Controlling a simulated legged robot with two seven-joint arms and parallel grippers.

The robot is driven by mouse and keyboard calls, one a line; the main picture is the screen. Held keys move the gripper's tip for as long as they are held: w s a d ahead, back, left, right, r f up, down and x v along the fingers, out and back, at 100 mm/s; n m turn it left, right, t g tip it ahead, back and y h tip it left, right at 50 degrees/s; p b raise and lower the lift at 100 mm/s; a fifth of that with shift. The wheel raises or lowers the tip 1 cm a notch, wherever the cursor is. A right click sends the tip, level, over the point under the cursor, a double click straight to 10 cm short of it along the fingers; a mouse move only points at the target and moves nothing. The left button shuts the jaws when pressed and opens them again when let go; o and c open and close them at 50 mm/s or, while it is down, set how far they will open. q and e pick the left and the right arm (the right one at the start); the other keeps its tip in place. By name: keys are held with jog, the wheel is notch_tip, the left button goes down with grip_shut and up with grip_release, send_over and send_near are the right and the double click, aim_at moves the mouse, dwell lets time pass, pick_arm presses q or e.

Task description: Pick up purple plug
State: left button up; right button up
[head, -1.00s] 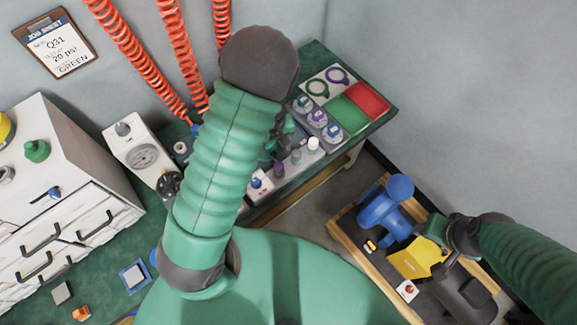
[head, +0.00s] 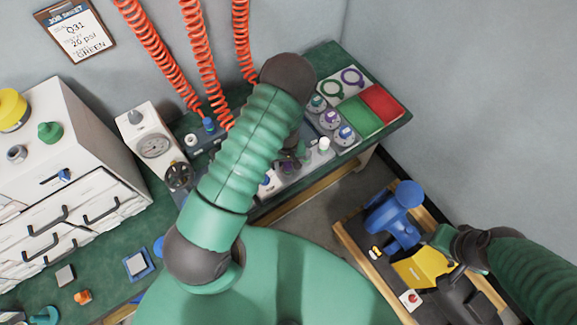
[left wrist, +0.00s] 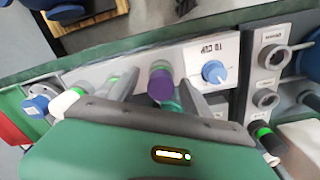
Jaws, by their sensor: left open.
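The purple plug (left wrist: 160,85) stands in the grey rack strip in the left wrist view, with a green band at its far end. My left gripper (left wrist: 158,92) is open, with one finger on each side of the plug; I cannot tell whether they touch it. In the head view my left gripper (head: 291,155) is low over the rack, and my own arm hides much of it and the plug. My right gripper (head: 442,238) is beside the blue device at the lower right; its jaws are unclear.
A white plug (head: 323,145) stands close to the left gripper. A "TO CUP" panel with a blue knob (left wrist: 214,72) is beside the purple plug. Dials, a green tray (head: 360,116) and a red tray (head: 383,101) lie beyond. Orange coiled hoses (head: 197,62) hang behind.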

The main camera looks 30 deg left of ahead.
pick_arm(q)
grip_shut()
jog(key=shift+r, duration=0.1)
dwell(0.3)
